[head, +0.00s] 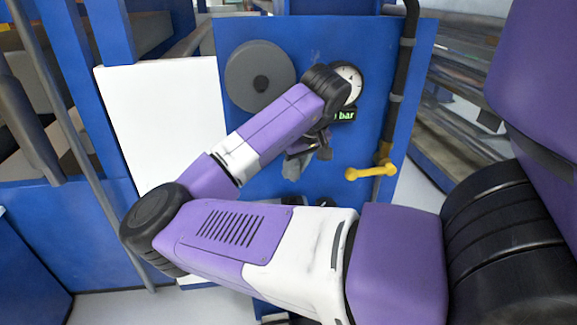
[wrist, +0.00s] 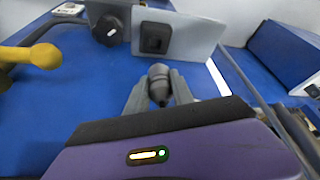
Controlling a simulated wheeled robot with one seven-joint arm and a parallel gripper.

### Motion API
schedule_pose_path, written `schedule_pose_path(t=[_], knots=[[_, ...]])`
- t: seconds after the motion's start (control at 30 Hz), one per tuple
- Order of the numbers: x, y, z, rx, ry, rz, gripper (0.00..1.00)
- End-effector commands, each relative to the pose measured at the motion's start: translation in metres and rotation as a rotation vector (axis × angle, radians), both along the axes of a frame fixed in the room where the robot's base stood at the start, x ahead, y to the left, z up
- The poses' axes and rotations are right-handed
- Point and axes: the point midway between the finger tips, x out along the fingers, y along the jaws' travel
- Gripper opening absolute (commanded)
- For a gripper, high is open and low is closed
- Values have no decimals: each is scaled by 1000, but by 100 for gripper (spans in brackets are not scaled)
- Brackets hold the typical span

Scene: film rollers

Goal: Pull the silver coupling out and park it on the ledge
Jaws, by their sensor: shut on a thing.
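The coupling (wrist: 158,84) is a grey, stubby cylinder with a darker near end, seen between the fingers in the wrist view. My gripper (wrist: 159,92) is shut on it, one grey finger on each side. In the head view my gripper (head: 295,165) is in front of the blue panel (head: 225,180), below the gauge, and my arm partly hides it. The coupling cannot be made out there. I cannot tell whether its far end still touches a socket. I cannot pick out the ledge in either view.
The blue panel carries a grey disc (head: 260,70), a round gauge (head: 347,82), a green readout (head: 344,115) and a yellow valve handle (head: 370,172) beside a dark pipe (head: 404,70). The wrist view shows a black knob (wrist: 108,32) and a black switch (wrist: 155,38) on a grey plate.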

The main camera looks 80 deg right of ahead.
Motion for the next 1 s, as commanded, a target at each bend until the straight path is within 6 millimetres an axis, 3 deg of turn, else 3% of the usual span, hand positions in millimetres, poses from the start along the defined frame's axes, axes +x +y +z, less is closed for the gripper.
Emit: schedule_pose_path(t=[0.6,1.0], knots=[[0,0,-54,1,4,0,0],[0,0,-65,-1,2,-1,0]])
